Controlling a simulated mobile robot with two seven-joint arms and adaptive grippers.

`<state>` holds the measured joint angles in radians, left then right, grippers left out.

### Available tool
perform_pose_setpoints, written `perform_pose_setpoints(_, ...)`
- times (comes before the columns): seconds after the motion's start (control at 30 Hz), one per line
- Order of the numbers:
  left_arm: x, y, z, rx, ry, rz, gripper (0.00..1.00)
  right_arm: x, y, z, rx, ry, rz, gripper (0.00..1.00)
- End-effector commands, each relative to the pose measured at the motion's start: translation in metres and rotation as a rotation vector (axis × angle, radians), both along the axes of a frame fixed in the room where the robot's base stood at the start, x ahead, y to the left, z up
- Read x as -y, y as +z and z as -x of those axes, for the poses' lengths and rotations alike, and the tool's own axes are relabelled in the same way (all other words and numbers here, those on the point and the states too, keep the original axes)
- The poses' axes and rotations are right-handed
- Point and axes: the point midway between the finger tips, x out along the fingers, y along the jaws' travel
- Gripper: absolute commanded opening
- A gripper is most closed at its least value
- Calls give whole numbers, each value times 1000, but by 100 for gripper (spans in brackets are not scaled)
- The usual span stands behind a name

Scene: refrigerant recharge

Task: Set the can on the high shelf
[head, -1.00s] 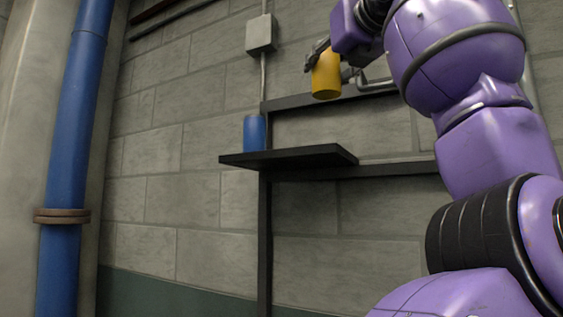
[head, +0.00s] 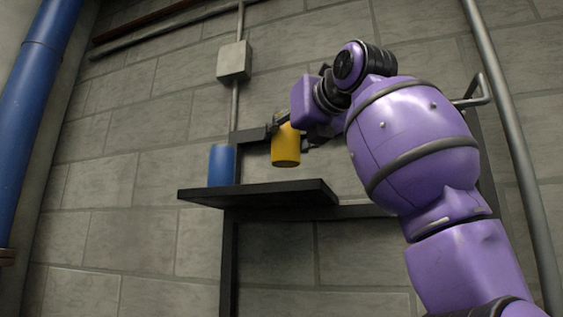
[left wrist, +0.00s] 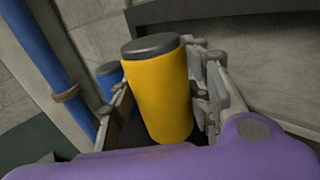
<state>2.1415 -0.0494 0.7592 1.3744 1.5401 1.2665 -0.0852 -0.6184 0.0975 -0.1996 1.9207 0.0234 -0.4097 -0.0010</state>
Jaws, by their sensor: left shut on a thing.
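A yellow can (head: 286,150) with a dark lid (left wrist: 151,45) is held roughly upright by my left gripper (head: 288,133). The gripper is shut on it, with a finger on each side in the left wrist view (left wrist: 162,108). The black shelf (head: 262,194) is fixed to the wall. The can appears above it, with a strip of wall showing between can bottom and shelf edge in the head view. The shelf's top surface is mostly hidden from this low angle. My right gripper is not in view.
A blue can (head: 222,163) stands on the shelf's left part, left of the yellow can. A grey box (head: 234,61) and conduit are on the wall above. A blue pipe (head: 28,95) runs at far left, a grey pipe (head: 508,130) at right.

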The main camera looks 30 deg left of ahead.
Motion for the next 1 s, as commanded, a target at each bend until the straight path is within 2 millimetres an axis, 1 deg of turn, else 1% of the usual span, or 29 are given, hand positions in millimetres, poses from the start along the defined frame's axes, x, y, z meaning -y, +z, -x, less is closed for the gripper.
perform_pose_setpoints(0.13,0,-12,2,4,0,-2,3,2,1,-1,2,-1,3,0)
perform_pose_setpoints(0.3,0,-37,3,6,0,-1,3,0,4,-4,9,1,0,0)
perform_pose_setpoints(0.37,0,-43,3,6,0,-2,3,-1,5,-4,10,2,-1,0)
perform_pose_setpoints(0.67,0,-46,2,5,0,-3,3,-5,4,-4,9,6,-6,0)
perform_pose_setpoints(0.83,0,-51,2,5,0,-3,3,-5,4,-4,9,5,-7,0)
perform_pose_setpoints(0.87,-1,-51,2,3,1,-2,49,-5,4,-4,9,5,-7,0)
perform_pose_setpoints(0.97,-1,-51,2,3,1,-2,62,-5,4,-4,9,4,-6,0)
perform_pose_setpoints(1.0,0,-51,2,3,0,-1,64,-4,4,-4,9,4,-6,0)
